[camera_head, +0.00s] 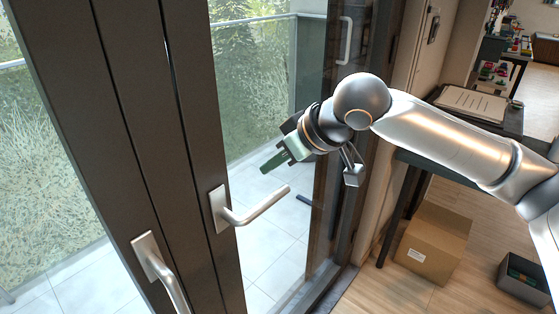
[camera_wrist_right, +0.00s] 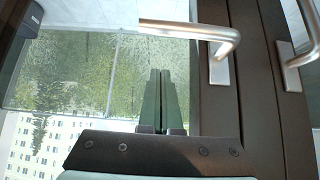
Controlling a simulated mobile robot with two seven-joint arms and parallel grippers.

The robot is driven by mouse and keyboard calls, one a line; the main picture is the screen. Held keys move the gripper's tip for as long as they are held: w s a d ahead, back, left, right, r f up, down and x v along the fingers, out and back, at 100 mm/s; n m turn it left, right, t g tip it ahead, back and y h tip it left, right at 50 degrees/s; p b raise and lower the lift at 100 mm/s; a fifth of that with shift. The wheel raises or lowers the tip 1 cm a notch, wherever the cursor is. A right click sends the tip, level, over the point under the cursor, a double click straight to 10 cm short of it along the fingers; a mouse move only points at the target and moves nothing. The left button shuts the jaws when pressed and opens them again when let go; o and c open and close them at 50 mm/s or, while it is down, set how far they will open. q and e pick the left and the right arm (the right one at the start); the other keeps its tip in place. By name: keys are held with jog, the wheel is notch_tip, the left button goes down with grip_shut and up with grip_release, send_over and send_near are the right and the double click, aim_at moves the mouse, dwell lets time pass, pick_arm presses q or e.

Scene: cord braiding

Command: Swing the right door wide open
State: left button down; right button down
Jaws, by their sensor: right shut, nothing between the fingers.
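The right door is a glass leaf with a dark frame (camera_head: 190,130); its metal lever handle (camera_head: 255,208) points to the right and looks level or slightly raised. In the right wrist view the same lever handle (camera_wrist_right: 195,30) lies across the top, beyond my fingertips. My right gripper (camera_head: 274,162) is in front of the glass, just above the lever in the head view, apart from it. Its green fingers are together and empty; they also show in the right wrist view (camera_wrist_right: 160,85). The right door stands beside the left door, apparently closed. My left gripper is out of view.
The left door's frame (camera_head: 115,120) and handle (camera_head: 160,270) are close beside the right door's. A dark desk (camera_head: 480,112) with a clipboard (camera_head: 470,103), a cardboard box (camera_head: 432,242) and a dark bin (camera_head: 525,280) stand at the right. Wooden floor (camera_head: 375,295) is bare near the doorway.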

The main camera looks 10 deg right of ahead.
aim_at(248, 182)
jog(key=x, duration=0.5)
jog(key=shift+w+a+f, duration=0.15)
jog(key=shift+w+f, duration=0.05)
jog(key=shift+f, duration=0.1)
jog(key=s+d, duration=0.2)
jog(key=s, duration=0.1)
jog(key=shift+s+d+f, duration=0.15)
jog(key=shift+d+f, duration=0.05)
jog(key=shift+s+d, duration=0.1)
jog(key=shift+s, duration=0.05)
